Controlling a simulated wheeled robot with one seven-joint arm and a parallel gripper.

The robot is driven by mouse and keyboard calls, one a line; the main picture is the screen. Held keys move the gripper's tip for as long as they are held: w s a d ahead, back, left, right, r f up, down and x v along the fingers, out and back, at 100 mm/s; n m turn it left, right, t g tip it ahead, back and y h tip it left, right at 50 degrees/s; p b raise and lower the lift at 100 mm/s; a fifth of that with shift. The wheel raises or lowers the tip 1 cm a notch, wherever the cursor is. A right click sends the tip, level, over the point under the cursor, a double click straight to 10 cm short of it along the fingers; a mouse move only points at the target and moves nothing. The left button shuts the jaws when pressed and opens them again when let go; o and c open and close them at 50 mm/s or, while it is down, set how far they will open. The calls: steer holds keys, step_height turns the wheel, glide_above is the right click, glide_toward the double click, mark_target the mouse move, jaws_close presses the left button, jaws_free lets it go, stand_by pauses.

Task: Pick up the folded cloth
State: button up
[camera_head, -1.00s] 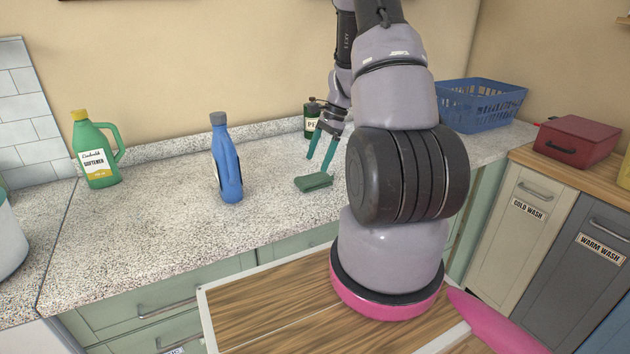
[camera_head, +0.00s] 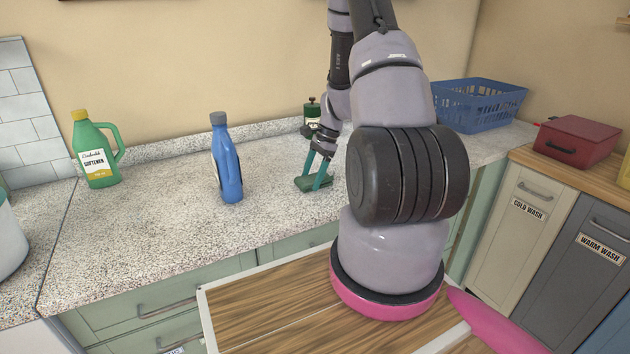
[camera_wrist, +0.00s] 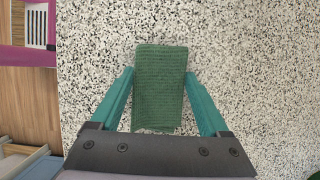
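The folded cloth (camera_head: 312,184) is a small dark green ribbed pad lying flat on the speckled countertop. In the wrist view the cloth (camera_wrist: 160,85) is upright in the picture, between the two teal fingers. My gripper (camera_head: 312,182) is down at the cloth, and in the wrist view my gripper (camera_wrist: 160,72) is open with one finger on each side of it. A narrow strip of counter shows beside parts of the fingers. I cannot tell whether the fingertips touch the cloth or the counter.
A blue bottle (camera_head: 228,160) stands left of the cloth, and a green softener jug (camera_head: 95,150) farther left. A blue basket (camera_head: 480,105) sits at the back right. The counter between cloth and blue bottle is clear.

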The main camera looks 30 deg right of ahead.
mark_target(312, 175)
steer(key=shift+c, duration=0.8)
step_height(312, 175, up, 10)
